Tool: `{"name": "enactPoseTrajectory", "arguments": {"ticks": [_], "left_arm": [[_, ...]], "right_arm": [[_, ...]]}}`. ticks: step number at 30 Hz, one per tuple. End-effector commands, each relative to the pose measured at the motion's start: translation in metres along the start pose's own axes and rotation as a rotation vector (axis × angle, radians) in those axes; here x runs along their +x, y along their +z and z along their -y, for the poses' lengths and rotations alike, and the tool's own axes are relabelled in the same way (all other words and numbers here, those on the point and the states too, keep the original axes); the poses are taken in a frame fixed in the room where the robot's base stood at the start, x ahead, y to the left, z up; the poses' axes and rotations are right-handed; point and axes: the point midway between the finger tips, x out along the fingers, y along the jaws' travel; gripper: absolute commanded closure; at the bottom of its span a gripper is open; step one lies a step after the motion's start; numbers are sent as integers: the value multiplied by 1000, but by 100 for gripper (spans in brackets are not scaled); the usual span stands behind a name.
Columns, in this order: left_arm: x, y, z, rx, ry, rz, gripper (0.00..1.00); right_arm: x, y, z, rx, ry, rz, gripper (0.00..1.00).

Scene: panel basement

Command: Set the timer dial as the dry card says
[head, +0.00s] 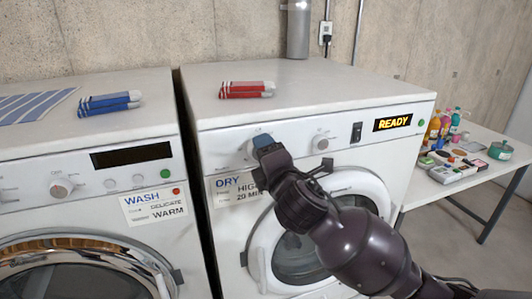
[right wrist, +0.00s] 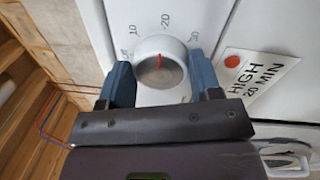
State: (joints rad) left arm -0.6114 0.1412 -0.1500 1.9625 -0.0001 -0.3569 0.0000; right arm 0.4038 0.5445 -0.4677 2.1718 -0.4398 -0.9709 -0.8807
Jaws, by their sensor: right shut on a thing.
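The dryer's timer dial is the left white knob (head: 250,148) on its panel. In the right wrist view, the dial (right wrist: 160,70) has a red pointer aimed nearly straight up, close to the 20 mark; the exact match is hard to tell. Marks 10 and 30 show on either side. My right gripper (head: 258,142) is shut on the dial; its blue fingers (right wrist: 160,82) flank it. My left gripper is not in view.
The dryer's second knob (head: 320,143), black switch (head: 357,132) and READY display (head: 393,122) are to the right. The washer (head: 90,180) stands left with its wash card (head: 155,205). Red cloths (head: 246,90) lie on the dryer. A table (head: 485,172) with bottles is at right.

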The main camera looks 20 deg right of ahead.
Motion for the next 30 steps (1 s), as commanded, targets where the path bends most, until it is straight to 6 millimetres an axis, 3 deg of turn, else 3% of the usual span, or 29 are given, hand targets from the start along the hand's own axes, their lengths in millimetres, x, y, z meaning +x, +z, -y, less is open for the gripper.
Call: {"name": "enactPoseTrajectory", "arguments": {"ticks": [19, 20, 24, 30], "left_arm": [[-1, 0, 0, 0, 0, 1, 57], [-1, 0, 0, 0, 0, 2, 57], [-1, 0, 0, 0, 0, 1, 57], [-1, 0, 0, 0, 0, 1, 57]], "right_arm": [[0, 0, 0, 53, -1, 5, 65], [0, 0, 0, 53, -1, 5, 40], [0, 0, 0, 53, -1, 4, 19], [0, 0, 0, 53, -1, 4, 16]]}}
